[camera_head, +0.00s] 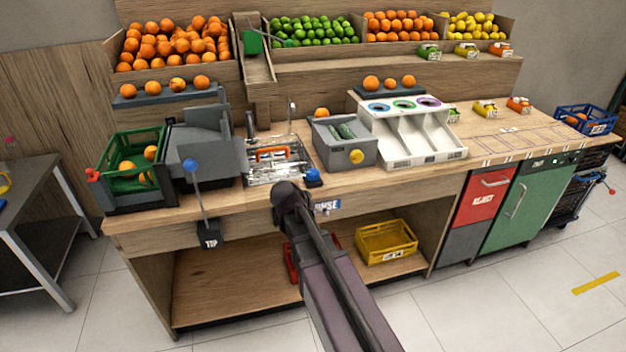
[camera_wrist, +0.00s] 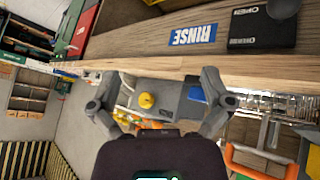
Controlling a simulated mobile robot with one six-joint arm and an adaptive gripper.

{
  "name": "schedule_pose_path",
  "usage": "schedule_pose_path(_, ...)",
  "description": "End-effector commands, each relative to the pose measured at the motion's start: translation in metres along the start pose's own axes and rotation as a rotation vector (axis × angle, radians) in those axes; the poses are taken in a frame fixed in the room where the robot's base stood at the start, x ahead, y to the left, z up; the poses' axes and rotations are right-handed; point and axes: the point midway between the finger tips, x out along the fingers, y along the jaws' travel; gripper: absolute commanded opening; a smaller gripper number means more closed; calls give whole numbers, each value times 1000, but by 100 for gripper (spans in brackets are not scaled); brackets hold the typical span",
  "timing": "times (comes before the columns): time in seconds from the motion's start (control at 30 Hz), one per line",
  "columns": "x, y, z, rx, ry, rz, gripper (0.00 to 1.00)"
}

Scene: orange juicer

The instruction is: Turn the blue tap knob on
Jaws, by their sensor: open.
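The blue tap knob (camera_head: 313,177) sits on the counter at the front right corner of the sink, beside the grey bin with a yellow knob. It also shows as a blue patch in the wrist view (camera_wrist: 197,94), between my fingers and nearer the right one. My gripper (camera_wrist: 158,92) is open and empty, its two fingers spread wide. I cannot tell how far the knob is from the fingertips. In the head view my arm reaches up from the bottom to the counter's front edge, and its dark links hide the fingers.
The metal sink (camera_head: 280,165) holds an orange-handled item. A grey bin (camera_head: 345,152) stands to the right of the knob. A blue RINSE label (camera_wrist: 192,36) is on the counter's front edge. A blue-ball lever (camera_head: 198,190) marked TIP stands to the left.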

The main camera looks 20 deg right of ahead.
Motion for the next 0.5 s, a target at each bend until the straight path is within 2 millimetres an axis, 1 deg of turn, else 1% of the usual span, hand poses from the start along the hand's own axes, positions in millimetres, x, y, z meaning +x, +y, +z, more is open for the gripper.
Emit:
schedule_pose_path(0.03, 8, -15, -14, 38, 60, 11, 100)
schedule_pose_path(0.2, 10, -46, -58, 174, 273, 24, 100)
schedule_pose_path(0.3, 8, -62, -79, 235, 378, 10, 100)
schedule_pose_path(0.4, 4, -76, -93, 278, 454, -10, 100)
schedule_pose_path(0.5, 1, -84, -102, 304, 501, -26, 100)
